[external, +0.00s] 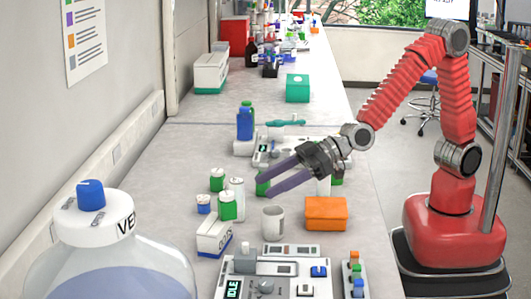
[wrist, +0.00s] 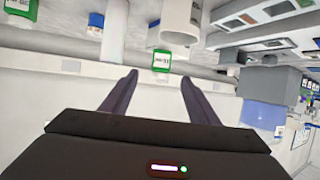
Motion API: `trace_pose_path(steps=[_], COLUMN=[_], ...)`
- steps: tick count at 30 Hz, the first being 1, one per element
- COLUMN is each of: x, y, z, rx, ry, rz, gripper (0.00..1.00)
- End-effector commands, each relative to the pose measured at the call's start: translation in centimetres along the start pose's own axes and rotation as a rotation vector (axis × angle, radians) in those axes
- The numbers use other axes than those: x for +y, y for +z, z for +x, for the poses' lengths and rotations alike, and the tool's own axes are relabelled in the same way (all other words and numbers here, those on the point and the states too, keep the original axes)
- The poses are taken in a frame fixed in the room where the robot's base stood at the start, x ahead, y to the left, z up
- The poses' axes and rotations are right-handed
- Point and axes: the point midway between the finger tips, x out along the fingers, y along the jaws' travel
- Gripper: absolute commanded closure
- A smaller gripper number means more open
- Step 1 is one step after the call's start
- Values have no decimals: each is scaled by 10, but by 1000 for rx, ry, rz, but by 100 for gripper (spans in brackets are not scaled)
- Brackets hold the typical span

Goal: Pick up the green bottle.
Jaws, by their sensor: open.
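A small green-labelled bottle (external: 261,184) shows partly at the tips of my gripper (external: 267,183) in the external view; the fingers hide some of it. In the wrist view a green-labelled bottle (wrist: 161,61) is just beyond the fingertips, roughly centred between them. My gripper (wrist: 160,79) is open, with nothing between its fingers in the wrist view. Other white bottles with green bands stand to the left, one in front (external: 227,205) and one behind (external: 217,180). I cannot tell for certain which green bottle is meant.
A tall white bottle (external: 237,192), a white mug (external: 273,223) and an orange box (external: 326,213) stand close to my gripper. A blue bottle (external: 245,123) is further back. Instruments (external: 268,275) fill the front of the bench. Bare bench lies at left-centre.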

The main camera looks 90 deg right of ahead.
Motion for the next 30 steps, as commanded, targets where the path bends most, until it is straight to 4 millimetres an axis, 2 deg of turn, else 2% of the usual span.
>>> trace_pose_path(steps=[19, 24, 30], x=[0, 0, 0], y=[2, 1, 1], z=[69, 77, 77], rx=[-2, -1, -1], ry=[0, 0, 0], rz=[-1, 0, 0], gripper=[45, 45, 45])
